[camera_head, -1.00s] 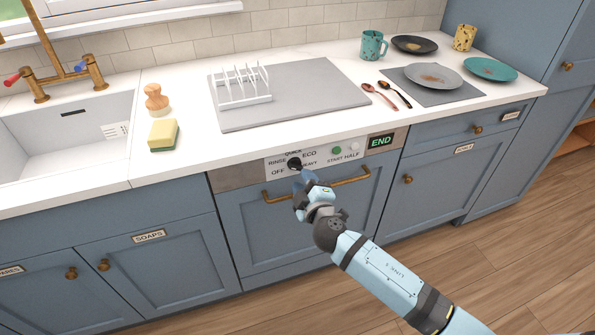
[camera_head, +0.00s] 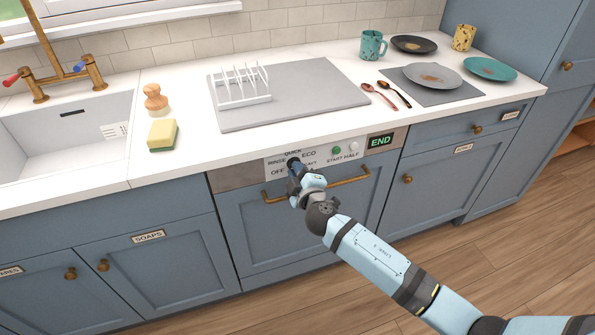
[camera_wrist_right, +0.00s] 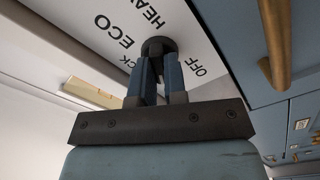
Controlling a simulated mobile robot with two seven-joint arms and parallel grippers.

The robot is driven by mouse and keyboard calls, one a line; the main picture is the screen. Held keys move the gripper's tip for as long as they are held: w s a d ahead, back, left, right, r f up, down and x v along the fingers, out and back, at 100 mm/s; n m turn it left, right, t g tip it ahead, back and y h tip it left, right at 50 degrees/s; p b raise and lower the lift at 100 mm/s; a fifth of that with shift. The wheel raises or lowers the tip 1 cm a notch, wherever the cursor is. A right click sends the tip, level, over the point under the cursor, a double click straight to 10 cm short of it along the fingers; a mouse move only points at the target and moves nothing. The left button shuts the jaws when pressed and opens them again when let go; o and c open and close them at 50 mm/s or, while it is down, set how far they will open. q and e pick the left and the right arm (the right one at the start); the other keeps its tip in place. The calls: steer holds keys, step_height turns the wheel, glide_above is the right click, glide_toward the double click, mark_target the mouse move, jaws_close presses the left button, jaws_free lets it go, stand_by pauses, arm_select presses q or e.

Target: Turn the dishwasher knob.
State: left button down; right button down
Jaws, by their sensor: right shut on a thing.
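The dishwasher (camera_head: 245,232) has a control panel with a black knob (camera_head: 293,161) ringed by the labels OFF, RINSE, QUICK, ECO and HEAVY. In the right wrist view the knob (camera_wrist_right: 158,46) sits between the two blue fingers of my right gripper (camera_wrist_right: 160,72), which is shut on it. In the head view my right gripper (camera_head: 296,172) is at the panel and partly hides the knob and the nearby labels. I cannot tell which label the knob points at. My left gripper is not in view.
A brass handle bar (camera_head: 345,183) runs just below the panel. A green button (camera_head: 336,150) and a lit END display (camera_head: 381,141) are to the right. The white countertop (camera_head: 190,170) juts out above, with a grey drying mat (camera_head: 320,88) and dishes on it.

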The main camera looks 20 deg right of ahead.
steer(key=shift+n, duration=0.3)
steer(key=shift+n+p, duration=0.3)
steer(key=shift+n, duration=0.6)
steer(key=n+p, duration=0.1)
steer(key=n, duration=0.3)
steer(key=n+p, duration=0.1)
steer(key=n, duration=0.2)
steer(key=shift+n, duration=0.3)
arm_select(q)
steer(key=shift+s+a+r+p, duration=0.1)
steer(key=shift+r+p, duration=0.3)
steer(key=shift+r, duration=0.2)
arm_select(e)
steer(key=shift+f+n, duration=0.1)
steer(key=shift+n, duration=0.9)
steer(key=c, duration=1.2)
jaws_free()
steer(key=shift+o, duration=0.2)
